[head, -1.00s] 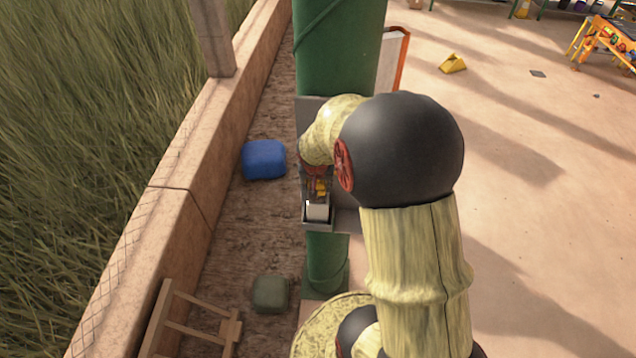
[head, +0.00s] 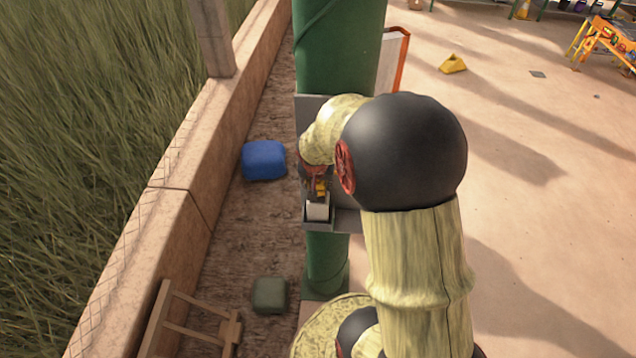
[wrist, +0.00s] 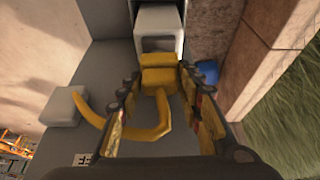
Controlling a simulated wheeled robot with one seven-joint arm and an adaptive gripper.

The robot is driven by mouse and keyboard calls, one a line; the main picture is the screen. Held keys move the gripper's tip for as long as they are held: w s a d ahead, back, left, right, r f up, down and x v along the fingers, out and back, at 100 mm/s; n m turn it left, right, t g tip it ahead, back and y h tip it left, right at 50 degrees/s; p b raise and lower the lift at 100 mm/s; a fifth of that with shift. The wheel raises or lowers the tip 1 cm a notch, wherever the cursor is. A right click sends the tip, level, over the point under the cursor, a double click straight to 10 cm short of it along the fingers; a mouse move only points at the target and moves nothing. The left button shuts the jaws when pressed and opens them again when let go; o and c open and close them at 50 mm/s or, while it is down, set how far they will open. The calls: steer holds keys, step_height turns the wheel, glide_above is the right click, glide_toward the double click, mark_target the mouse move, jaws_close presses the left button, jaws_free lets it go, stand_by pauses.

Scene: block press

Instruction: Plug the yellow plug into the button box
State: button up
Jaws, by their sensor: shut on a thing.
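The yellow plug (wrist: 158,78) is between the fingers of my gripper (wrist: 160,90) in the wrist view, and my gripper is shut on it. A yellow cable (wrist: 148,135) curves from the plug to a pale block (wrist: 64,106) at the left. The button box appears to be the white box (wrist: 157,28) with a dark opening just beyond the plug. The plug's front is close to that opening; I cannot tell whether it has entered. In the head view the plug (head: 320,190) and white box (head: 317,211) show small, with my arm hiding much around them.
A grey panel (head: 347,220) is fixed by the green post (head: 340,50). A blue block (head: 264,160) and a green block (head: 270,295) lie left on the ground. A low wall (head: 160,220) runs along the left, with a wooden frame (head: 170,325) near it.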

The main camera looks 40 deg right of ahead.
steer(key=shift+f+b, duration=0.45)
steer(key=shift+f, duration=0.05)
steer(key=o, duration=1.1)
steer(key=shift+o, duration=0.2)
steer(key=shift+r, duration=0.1)
steer(key=v, duration=1.2)
